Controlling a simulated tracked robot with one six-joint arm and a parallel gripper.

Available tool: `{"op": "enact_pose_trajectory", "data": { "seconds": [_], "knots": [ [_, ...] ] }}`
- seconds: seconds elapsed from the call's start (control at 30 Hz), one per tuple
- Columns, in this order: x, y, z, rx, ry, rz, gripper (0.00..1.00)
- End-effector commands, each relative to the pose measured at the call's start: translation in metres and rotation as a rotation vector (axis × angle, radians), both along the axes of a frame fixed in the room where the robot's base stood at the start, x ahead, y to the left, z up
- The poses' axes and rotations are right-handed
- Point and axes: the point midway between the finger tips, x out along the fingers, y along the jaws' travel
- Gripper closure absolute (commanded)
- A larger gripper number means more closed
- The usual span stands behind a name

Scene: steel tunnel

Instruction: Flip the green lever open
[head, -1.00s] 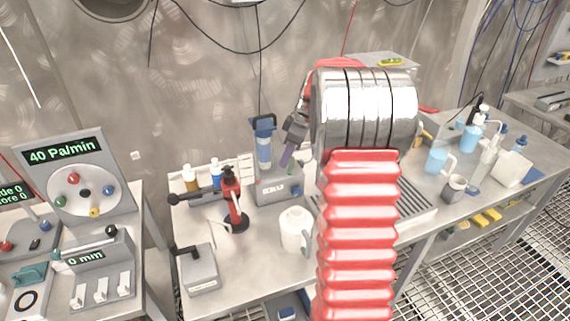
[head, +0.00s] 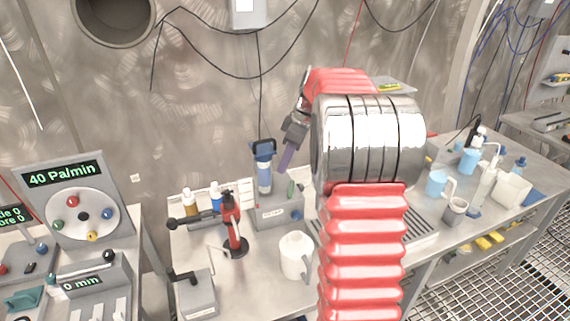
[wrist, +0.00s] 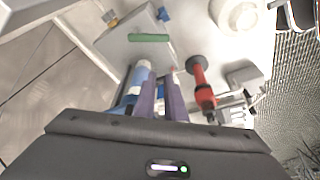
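The green lever (head: 291,189) shows small and upright on the grey box with the blue-and-clear cylinder (head: 264,170). In the wrist view the lever (wrist: 148,37) is a green bar across the grey box (wrist: 125,48). My gripper (head: 285,165) hangs above the box in the head view, its purple finger pointing down near the lever. In the wrist view my gripper (wrist: 160,75) has two purple fingers with a narrow gap and nothing held between them. The fingertips are apart from the lever, which lies beyond them.
A red-and-black tool (head: 232,225) stands beside the box, and it shows in the wrist view (wrist: 202,85). A white mug (head: 295,255) stands in front of it. Cups and bottles stand at the right end of the bench.

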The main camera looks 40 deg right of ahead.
Motion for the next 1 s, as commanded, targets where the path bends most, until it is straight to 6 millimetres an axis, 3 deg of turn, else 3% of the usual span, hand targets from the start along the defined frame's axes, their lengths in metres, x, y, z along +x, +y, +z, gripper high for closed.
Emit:
{"op": "enact_pose_trajectory", "data": {
  "seconds": [0.17,0.3,0.63,1.0],
  "knots": [
    [-0.006,0.02,0.011,-0.007,0.005,-0.026,0.77],
    [-0.015,0.048,0.024,-0.019,0.01,-0.069,0.69],
    [-0.053,0.118,0.051,-0.041,0.012,-0.195,0.69],
    [-0.106,0.185,0.065,-0.051,-0.011,-0.333,0.69]
  ]
}}
